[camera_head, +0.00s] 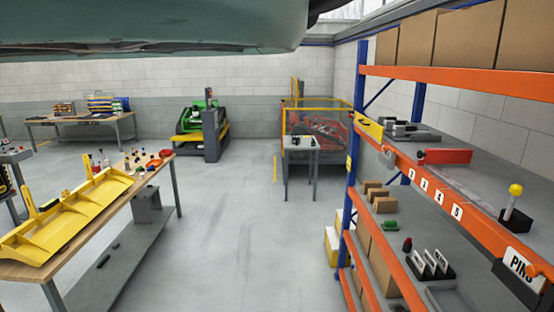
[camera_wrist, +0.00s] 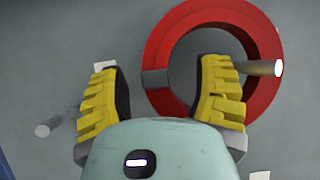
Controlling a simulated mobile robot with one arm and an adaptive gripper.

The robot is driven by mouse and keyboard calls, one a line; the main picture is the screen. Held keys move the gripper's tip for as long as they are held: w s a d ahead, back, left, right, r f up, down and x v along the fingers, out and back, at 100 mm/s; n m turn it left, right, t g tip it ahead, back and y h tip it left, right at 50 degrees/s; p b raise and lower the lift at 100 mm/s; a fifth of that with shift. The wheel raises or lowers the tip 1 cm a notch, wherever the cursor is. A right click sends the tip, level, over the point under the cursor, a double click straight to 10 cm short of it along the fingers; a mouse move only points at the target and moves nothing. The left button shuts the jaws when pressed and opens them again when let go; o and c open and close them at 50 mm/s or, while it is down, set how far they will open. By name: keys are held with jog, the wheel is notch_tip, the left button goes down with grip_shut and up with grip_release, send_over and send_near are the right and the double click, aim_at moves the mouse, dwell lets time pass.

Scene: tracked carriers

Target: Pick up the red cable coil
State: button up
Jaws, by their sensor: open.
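The red cable coil (camera_wrist: 166,42) shows in the wrist view as a thick red ring with a grey band on its left side, against a grey surface. My gripper (camera_wrist: 160,78) is open, its two yellow ribbed fingers apart. The left finger is to the left of the coil, outside the ring. The right finger overlaps the ring's opening and lower right rim, so the banded left rim shows between the fingers. I cannot tell how far the coil is from the fingertips. I cannot pick the coil out surely in the head view.
A pale peg (camera_wrist: 255,68) crosses the coil's right side; another (camera_wrist: 58,124) is at left. In the head view, an orange-beamed shelf rack (camera_head: 465,197) stands at right and a workbench (camera_head: 148,178) with a yellow part (camera_head: 65,222) at left. The floor between is clear.

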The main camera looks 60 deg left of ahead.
jog(key=shift+w+d, duration=0.1)
jog(key=shift+w, duration=0.3)
grip_shut()
dwell(0.4)
